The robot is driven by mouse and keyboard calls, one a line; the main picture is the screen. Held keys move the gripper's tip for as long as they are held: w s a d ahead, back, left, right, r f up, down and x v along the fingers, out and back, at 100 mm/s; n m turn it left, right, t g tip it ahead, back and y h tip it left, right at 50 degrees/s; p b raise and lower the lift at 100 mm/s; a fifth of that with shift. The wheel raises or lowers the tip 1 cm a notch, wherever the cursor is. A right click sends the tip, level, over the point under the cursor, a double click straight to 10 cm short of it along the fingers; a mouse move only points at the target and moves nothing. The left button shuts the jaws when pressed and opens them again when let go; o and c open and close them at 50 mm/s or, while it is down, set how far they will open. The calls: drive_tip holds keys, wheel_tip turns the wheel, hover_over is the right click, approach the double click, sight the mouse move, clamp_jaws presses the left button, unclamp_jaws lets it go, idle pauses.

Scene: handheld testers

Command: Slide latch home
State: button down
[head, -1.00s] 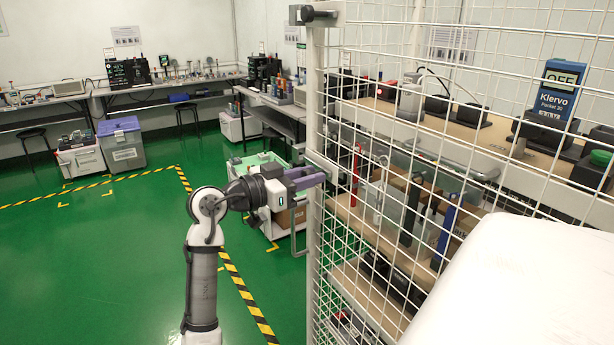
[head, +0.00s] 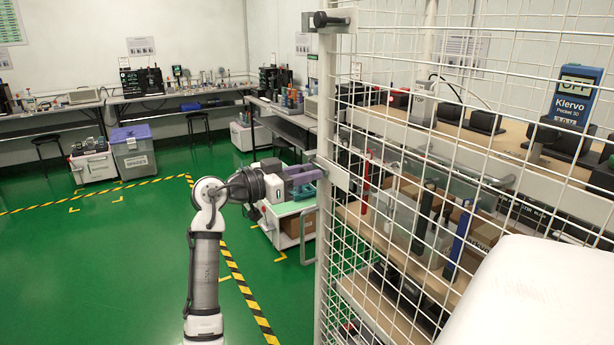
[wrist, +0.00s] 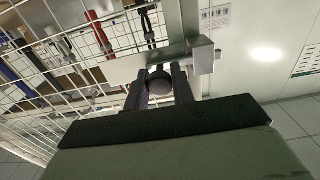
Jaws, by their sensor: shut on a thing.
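The latch is on the upright frame of a white wire-mesh panel. Its light plate (head: 335,173) shows at mid height in the head view, and my gripper (head: 314,174) with its purple fingers reaches it from the left. In the wrist view, my gripper (wrist: 161,72) is shut on the latch's dark round knob (wrist: 159,87), which sits between the two fingers. A pale plate (wrist: 124,70) lies left of the knob and a grey block (wrist: 203,55) right of it. The fingers hide the knob in the head view, and I cannot tell how far the bolt is engaged.
The mesh panel (head: 420,215) stands in front of shelves with a blue tester (head: 571,97). Another black knob (head: 324,19) is at the post's top. A green-topped cart (head: 290,228) stands behind my gripper. Green floor (head: 100,280) is open at left.

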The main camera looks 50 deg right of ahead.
drive_tip(key=c, duration=1.2)
unclamp_jaws()
drive_tip(key=shift+w, duration=0.2)
drive_tip(key=b+v, duration=0.3)
drive_tip(key=v, duration=1)
drive_tip(key=shift+a, duration=0.4)
drive_tip(key=shift+w+r, duration=0.1)
drive_tip(key=shift+w, duration=0.05)
